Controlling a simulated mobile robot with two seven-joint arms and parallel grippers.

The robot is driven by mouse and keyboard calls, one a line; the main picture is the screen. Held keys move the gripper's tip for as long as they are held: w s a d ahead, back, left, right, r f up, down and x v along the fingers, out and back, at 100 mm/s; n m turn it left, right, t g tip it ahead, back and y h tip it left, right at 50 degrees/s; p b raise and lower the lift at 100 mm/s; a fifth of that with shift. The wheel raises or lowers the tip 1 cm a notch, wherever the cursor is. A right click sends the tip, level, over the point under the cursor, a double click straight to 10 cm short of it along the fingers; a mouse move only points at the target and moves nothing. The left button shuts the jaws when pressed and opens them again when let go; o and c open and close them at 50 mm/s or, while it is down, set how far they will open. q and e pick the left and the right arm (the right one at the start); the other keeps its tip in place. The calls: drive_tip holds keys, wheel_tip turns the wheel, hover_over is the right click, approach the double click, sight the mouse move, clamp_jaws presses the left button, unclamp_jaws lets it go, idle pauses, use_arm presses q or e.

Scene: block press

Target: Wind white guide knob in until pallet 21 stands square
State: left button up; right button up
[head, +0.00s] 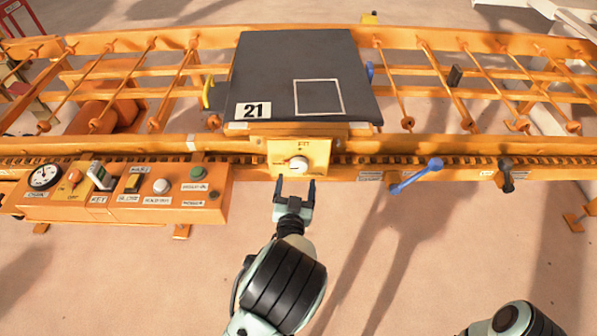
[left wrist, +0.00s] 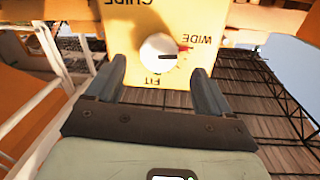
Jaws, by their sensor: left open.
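The white guide knob (head: 298,163) sits on a yellow plate (head: 318,152) at the conveyor's front, below the pallet. In the left wrist view the knob (left wrist: 158,53) lies ahead, between my fingertips in the picture, with its lettering upside down. Its dark pointer line aims right, toward a red mark near WIDE; FIT is below. Pallet 21 (head: 275,70), a dark slab with a white outlined square, rests on the conveyor and looks slightly skewed. My left gripper (head: 295,184) is open and empty just in front of the knob; contact is not visible. My right gripper is out of view.
An orange control panel (head: 130,206) with a gauge, buttons and switches stands left of the plate. A blue lever (head: 415,178) and a black one (head: 506,175) stick out at the right. The floor in front is clear.

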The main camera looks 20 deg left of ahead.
sight(298, 168)
use_arm(q)
drive_tip(key=w, duration=0.3)
drive_tip(key=w+a+b, duration=0.1)
drive_tip(key=w, duration=0.1)
drive_tip(key=shift+w, duration=0.15)
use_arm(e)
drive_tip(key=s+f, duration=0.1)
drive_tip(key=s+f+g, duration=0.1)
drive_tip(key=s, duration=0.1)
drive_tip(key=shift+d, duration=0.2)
use_arm(q)
drive_tip(key=c, duration=1)
drive_tip(key=shift+c, duration=0.2)
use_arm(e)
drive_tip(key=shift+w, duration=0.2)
